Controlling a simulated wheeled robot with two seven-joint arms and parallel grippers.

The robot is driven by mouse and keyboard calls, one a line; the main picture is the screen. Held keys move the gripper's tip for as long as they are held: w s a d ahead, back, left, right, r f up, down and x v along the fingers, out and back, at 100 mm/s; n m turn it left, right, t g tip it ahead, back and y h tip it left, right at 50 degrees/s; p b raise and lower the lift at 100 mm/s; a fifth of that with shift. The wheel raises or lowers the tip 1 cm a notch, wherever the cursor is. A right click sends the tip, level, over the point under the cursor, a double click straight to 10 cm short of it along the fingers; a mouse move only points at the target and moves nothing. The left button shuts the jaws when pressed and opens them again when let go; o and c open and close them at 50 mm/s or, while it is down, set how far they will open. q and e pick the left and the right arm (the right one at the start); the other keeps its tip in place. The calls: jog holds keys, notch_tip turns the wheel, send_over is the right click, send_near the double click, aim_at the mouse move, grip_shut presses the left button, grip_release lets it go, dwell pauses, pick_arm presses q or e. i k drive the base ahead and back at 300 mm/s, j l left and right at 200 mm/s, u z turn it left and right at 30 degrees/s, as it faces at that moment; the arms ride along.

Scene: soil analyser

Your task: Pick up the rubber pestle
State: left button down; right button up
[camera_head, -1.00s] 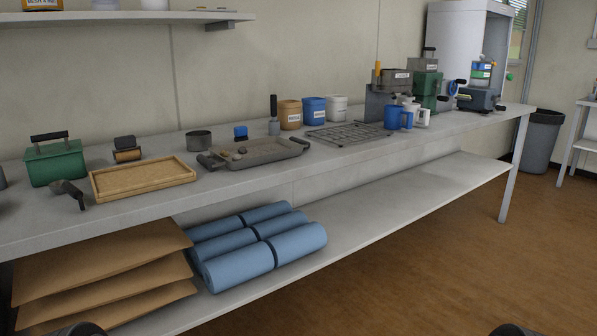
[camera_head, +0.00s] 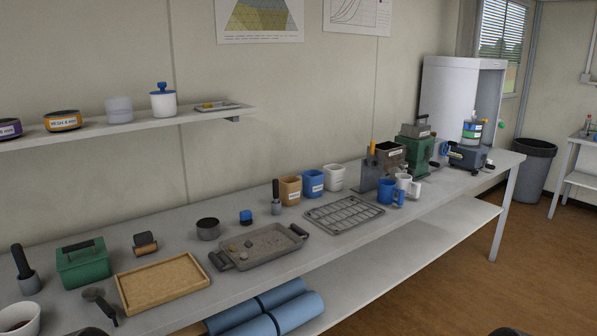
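Two upright tools with black handles and grey heads could be the rubber pestle. One stands on the bench beside the tan container (camera_head: 276,197). The other stands at the far left, next to the green box (camera_head: 24,270). I cannot tell from their look which is the rubber one. Neither is held. Only dark rounded tips, likely of my arms, show at the bottom edge, left and right. No gripper fingers are in view.
On the bench (camera_head: 225,290) are a wooden tray (camera_head: 162,283), a metal tray with stones (camera_head: 258,246), a wire rack (camera_head: 344,214), a green box (camera_head: 83,262) and a white bowl (camera_head: 20,318). Blue rolls (camera_head: 265,312) lie on the lower shelf. A wall shelf (camera_head: 120,125) hangs above.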

aim_at(25, 271)
jog(key=u, duration=1.65)
